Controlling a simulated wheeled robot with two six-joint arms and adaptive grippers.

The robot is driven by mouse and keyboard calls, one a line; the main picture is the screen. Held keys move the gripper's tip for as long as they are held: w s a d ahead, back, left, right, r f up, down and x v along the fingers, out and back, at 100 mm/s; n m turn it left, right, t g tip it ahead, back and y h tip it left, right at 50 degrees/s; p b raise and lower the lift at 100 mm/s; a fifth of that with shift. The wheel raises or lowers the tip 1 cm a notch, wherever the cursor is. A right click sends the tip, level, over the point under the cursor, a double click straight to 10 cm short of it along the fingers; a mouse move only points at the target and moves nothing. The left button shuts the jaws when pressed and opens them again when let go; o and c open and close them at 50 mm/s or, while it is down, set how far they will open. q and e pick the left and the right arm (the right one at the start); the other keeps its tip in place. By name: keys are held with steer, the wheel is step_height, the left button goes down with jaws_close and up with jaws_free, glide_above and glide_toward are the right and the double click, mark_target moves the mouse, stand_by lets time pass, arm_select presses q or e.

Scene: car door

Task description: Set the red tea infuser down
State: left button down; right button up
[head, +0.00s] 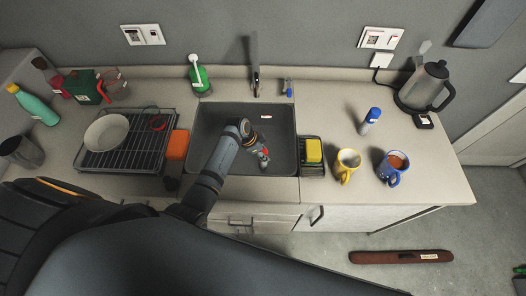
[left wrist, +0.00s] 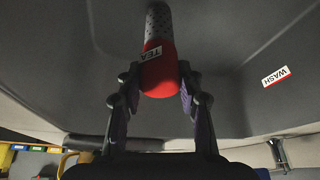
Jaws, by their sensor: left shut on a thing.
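In the head view the infuser (head: 264,161) is a small red and grey shape inside the dark sink (head: 215,118), at the tip of my left gripper (head: 262,152). I cannot tell whether it touches the sink floor. My right gripper is not in view.
A dish rack (head: 125,160) with a white bowl (head: 107,133) stands left of the sink. A caddy with a yellow sponge (head: 314,151), a yellow mug (head: 347,163) and a blue mug (head: 391,170) stand right. The tap (head: 256,75) is behind the sink.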

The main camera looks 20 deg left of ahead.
arm_select(q)
steer(key=c, duration=0.9)
jaws_free()
steer(key=shift+f, duration=0.1)
steer(key=shift+o, duration=0.2)
steer(key=shift+r, duration=0.3)
steer(key=b+v, duration=0.1)
steer(key=v, duration=1)
steer(key=shift+a+r, duration=0.15)
steer(key=shift+r, duration=0.15)
steer(key=shift+s, duration=0.1)
